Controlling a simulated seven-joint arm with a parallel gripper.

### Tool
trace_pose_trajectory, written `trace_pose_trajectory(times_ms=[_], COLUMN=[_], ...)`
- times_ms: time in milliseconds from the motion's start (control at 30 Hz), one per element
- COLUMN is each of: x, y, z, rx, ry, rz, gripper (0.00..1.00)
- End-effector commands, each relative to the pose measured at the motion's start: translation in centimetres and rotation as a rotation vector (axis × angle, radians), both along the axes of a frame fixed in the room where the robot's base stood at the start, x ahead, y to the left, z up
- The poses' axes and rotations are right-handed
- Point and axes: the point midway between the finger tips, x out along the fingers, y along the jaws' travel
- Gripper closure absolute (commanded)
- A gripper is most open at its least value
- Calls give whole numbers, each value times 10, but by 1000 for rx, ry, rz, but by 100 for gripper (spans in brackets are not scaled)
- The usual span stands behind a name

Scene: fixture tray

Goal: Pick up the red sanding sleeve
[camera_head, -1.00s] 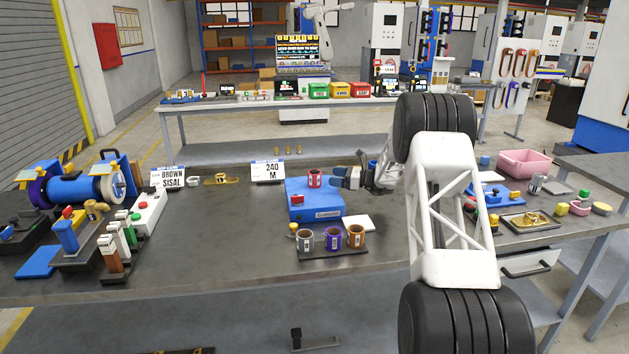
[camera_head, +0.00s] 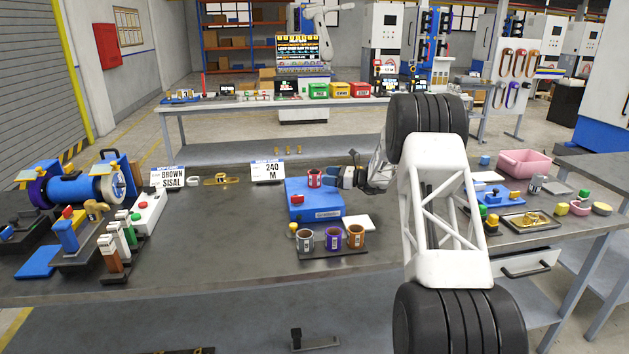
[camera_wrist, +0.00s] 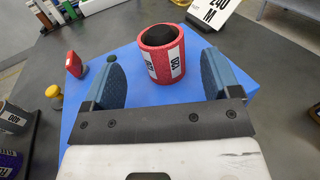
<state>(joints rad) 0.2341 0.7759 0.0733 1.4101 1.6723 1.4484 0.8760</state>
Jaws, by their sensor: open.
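The red sanding sleeve (camera_head: 314,179) stands upright on the blue box (camera_head: 318,211). In the wrist view the red sleeve (camera_wrist: 168,64) shows a white label reading 120 and a dark top opening. My gripper (camera_head: 328,178) is open, reaching in from the right at the sleeve. In the wrist view my gripper (camera_wrist: 162,60) has one blue finger on each side of the sleeve, with a visible gap on both sides. I cannot tell exactly how deep the sleeve sits between the fingertips.
A dark rack with grey (camera_head: 305,240), purple (camera_head: 333,239) and brown (camera_head: 355,237) sleeves stands in front of the box. A 240 M sign (camera_head: 267,171) stands behind.

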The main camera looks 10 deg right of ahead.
Motion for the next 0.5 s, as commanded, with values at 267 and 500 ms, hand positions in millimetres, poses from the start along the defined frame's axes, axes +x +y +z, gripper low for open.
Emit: trace_pose_trajectory(times_ms=[267,500], x=[4,14], y=[8,33], z=[-1,-1], rx=[0,0], ry=[1,0], rz=[0,2], gripper=[17,17])
